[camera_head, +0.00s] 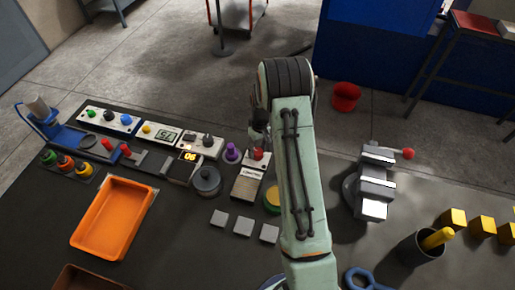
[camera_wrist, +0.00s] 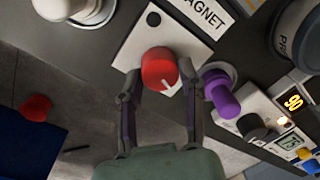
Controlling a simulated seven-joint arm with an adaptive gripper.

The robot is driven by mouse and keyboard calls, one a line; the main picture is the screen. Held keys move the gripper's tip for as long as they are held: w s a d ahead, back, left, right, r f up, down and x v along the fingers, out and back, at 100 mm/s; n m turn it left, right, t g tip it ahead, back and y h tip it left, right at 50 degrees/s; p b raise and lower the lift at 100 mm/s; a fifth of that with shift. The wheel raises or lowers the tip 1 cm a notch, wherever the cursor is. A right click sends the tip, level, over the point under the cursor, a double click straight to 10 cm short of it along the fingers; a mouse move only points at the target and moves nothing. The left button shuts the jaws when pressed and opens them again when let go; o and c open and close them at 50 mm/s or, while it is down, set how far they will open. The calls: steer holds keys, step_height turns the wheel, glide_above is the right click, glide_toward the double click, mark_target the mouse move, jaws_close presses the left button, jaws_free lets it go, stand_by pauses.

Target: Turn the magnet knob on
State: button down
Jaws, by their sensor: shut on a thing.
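The magnet knob is a red round knob (camera_wrist: 158,66) with a white pointer mark that points to the lower right in the wrist view. It sits on a white plate (camera_wrist: 190,42) beside a label (camera_wrist: 205,12) whose readable letters are "AGNET". My gripper (camera_wrist: 158,78) has one finger on each side of the knob and is shut on it. In the head view the red knob (camera_head: 259,154) stands at the top of the pale magnet box (camera_head: 247,187). My gripper (camera_head: 260,128) is mostly hidden by my arm there.
A purple knob (camera_head: 232,153) stands close beside the magnet knob. A grey pot (camera_head: 206,180), two displays and an orange tray (camera_head: 113,218) lie to the left. Several grey blocks lie in front. A vise (camera_head: 376,182) with a red-tipped handle stands right of my arm.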

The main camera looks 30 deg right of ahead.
mark_target(260, 151)
steer(key=m, duration=0.6)
steer(key=shift+m, duration=0.4)
stand_by(0.4)
steer(key=c, duration=0.7)
jaws_free()
steer(key=r, duration=1.2)
steer(key=shift+s+d, duration=0.25)
steer(key=shift+d, duration=0.1)
